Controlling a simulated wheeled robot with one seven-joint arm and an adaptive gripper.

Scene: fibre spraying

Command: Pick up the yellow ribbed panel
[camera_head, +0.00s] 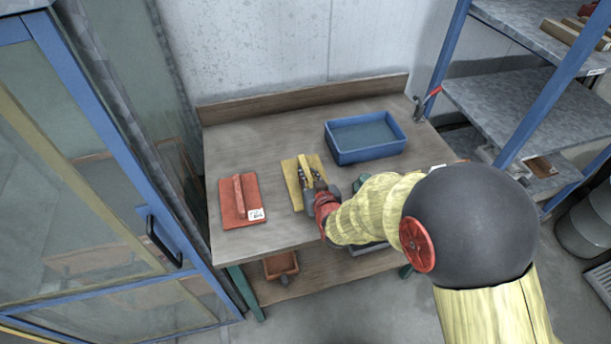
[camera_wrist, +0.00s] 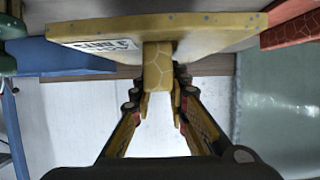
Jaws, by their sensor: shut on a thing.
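The yellow ribbed panel (camera_head: 290,183) is at the middle of the workbench in the head view. In the wrist view the panel (camera_wrist: 215,30) spans the top, with a white label on its left part and a block-like rib (camera_wrist: 157,70) in the middle. My gripper (camera_head: 307,181) is at the panel, shut on its rib. In the wrist view the fingers of my gripper (camera_wrist: 160,98) stand on either side of the rib. I cannot tell whether the panel touches the bench or is slightly above it.
The workbench (camera_head: 270,235) also bears a red ribbed panel (camera_head: 252,190) at left and a blue tray (camera_head: 372,154) at back right. A blue-framed glass cabinet (camera_head: 75,190) stands left and a blue shelf rack (camera_head: 495,110) right. The bench's left back part is clear.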

